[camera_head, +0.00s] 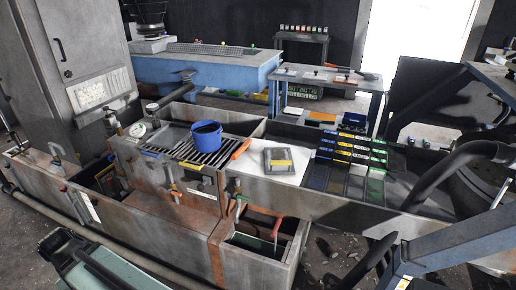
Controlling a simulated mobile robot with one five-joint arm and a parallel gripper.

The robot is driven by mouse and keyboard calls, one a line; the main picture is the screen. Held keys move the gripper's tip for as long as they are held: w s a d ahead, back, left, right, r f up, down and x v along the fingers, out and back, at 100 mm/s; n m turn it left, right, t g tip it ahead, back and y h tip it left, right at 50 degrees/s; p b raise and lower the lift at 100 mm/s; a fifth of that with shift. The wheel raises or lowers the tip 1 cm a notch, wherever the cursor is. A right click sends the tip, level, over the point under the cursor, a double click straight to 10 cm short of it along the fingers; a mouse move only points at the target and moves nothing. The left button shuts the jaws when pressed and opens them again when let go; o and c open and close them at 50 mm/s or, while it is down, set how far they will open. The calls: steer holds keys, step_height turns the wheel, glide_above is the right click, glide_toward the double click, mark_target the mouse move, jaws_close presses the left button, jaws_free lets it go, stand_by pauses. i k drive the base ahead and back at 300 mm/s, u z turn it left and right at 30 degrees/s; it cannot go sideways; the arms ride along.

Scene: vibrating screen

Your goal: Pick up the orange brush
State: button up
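A slim orange item (241,149), which looks like the orange brush, lies at a slant on the grey machine deck. It is at the right end of a dark slatted grate (205,150), just right of a blue bucket (207,136). It is small in the picture, and I cannot make out any bristles. My gripper is not clearly seen in this view.
A grey box with a yellow label (278,160) sits right of the orange item. Beyond it is a rack of coloured-edged panels (350,165). A black hose (455,165) curves at the right. A tall grey cabinet (85,50) stands at the left.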

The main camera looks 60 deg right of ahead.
mark_target(247, 144)
steer(key=z, duration=0.15)
steer(key=i, duration=1)
steer(key=u, duration=0.05)
